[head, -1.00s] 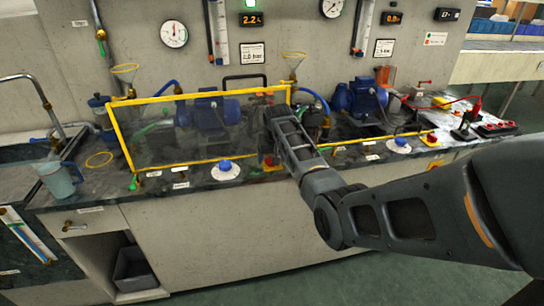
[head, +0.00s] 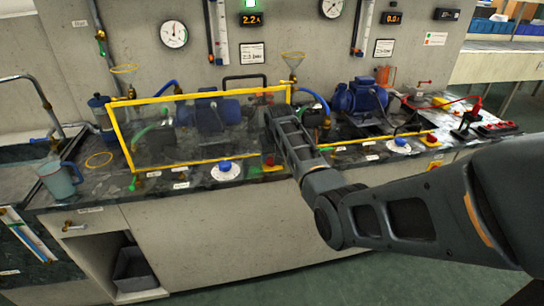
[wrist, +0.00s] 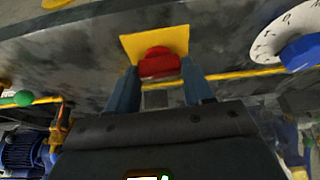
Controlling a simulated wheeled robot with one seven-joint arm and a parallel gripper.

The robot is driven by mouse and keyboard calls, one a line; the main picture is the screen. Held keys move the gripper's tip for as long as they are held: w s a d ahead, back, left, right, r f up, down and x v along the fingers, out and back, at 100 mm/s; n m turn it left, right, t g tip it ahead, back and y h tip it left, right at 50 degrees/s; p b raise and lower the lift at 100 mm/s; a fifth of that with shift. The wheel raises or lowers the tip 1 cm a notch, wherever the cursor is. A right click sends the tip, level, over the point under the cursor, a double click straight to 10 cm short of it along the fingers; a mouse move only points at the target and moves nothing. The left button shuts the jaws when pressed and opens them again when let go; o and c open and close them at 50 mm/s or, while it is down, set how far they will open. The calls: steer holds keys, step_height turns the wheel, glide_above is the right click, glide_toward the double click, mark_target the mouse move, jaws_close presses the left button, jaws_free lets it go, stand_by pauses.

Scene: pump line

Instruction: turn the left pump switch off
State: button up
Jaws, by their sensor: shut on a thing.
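The left pump switch is a red knob on a yellow plate (head: 271,168) at the counter's front, in the head view right of a white dial with a blue knob. In the wrist view the red knob (wrist: 158,63) sits between the two blue-grey fingers of my gripper (wrist: 161,72), which is shut on it. In the head view my arm hides part of the area and the fingertips are hard to make out. The left blue pump (head: 208,113) stands behind a clear screen with a yellow frame (head: 200,94). The display (head: 250,19) above it reads about 2.2 A.
The blue-knobbed dial (head: 225,170) lies close left of the switch; it also shows in the wrist view (wrist: 300,45). A second red switch on yellow (head: 430,139) and another blue pump (head: 360,98) are at right. A jug (head: 60,181) stands far left.

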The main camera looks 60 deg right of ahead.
steer(key=n+t+y, duration=0.1)
steer(key=n, duration=0.2)
steer(key=shift+s+d, duration=0.1)
steer(key=n, duration=0.2)
steer(key=n+y+b, duration=0.1)
steer(key=n, duration=0.2)
steer(key=shift+d+f+t+y, duration=0.1)
steer(key=shift+d+t+y, duration=0.05)
steer(key=shift+t+y, duration=0.15)
steer(key=n+y+b, duration=0.2)
steer(key=n+b, duration=0.2)
steer(key=n, duration=0.1)
steer(key=shift+d+f, duration=0.1)
steer(key=shift+d, duration=0.05)
steer(key=n+g+y+b, duration=0.1)
steer(key=n+b, duration=0.2)
steer(key=n, duration=0.1)
steer(key=shift+b, duration=0.35)
steer(key=shift+r+n, duration=0.2)
steer(key=shift+n, duration=0.1)
steer(key=o, duration=1)
steer(key=shift+y, duration=0.3)
steer(key=shift+o, duration=0.2)
steer(key=v, duration=0.8)
